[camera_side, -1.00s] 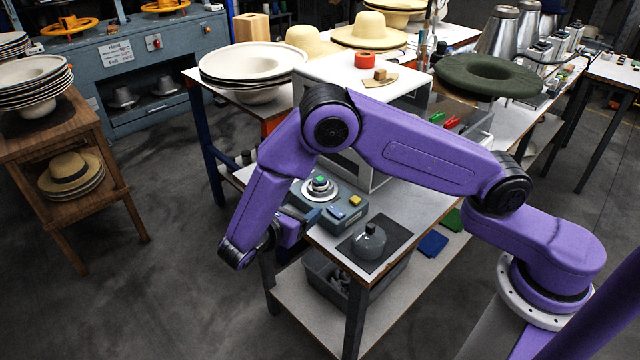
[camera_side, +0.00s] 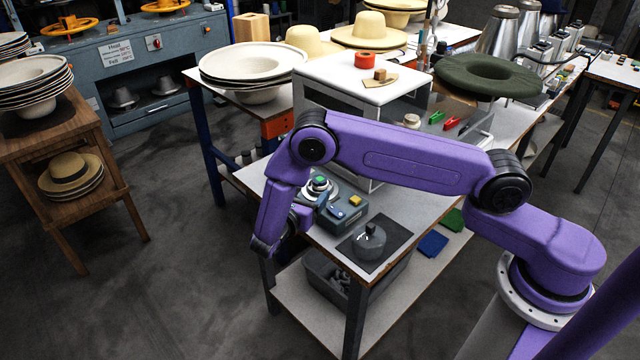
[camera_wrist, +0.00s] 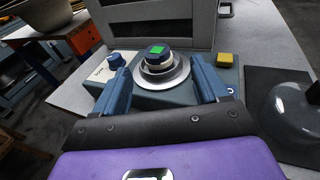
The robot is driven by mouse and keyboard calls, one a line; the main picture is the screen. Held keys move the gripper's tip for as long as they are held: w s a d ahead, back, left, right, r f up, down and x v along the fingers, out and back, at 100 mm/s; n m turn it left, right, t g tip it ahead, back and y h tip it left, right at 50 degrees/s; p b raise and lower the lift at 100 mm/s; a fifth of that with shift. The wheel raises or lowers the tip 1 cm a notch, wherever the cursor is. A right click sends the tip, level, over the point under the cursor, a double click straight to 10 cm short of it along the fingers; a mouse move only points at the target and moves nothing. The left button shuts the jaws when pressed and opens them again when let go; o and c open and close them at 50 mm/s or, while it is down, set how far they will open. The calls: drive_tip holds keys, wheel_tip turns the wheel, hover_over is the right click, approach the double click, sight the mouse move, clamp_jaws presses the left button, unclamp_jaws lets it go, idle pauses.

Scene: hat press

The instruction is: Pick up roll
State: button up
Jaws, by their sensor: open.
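An orange-red roll (camera_side: 365,60) lies on top of the white cabinet (camera_side: 335,72) in the side view.
A grey lidded pot (camera_side: 369,242) stands on a dark mat at the table's front. A yellow block (camera_wrist: 225,59) sits on the device. The white cabinet stands close behind. A pale round item (camera_side: 411,121) and red and green clips lie to the right.

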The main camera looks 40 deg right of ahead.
sight(318, 181)
drive_tip(key=shift+w+x, duration=0.15)
drive_tip(key=shift+x, duration=1.6)
drive_tip(key=shift+w+x, duration=0.1)
drive_tip(key=shift+x, duration=1.65)
drive_tip(key=shift+a, duration=0.1)
drive_tip(key=c, duration=1.1)
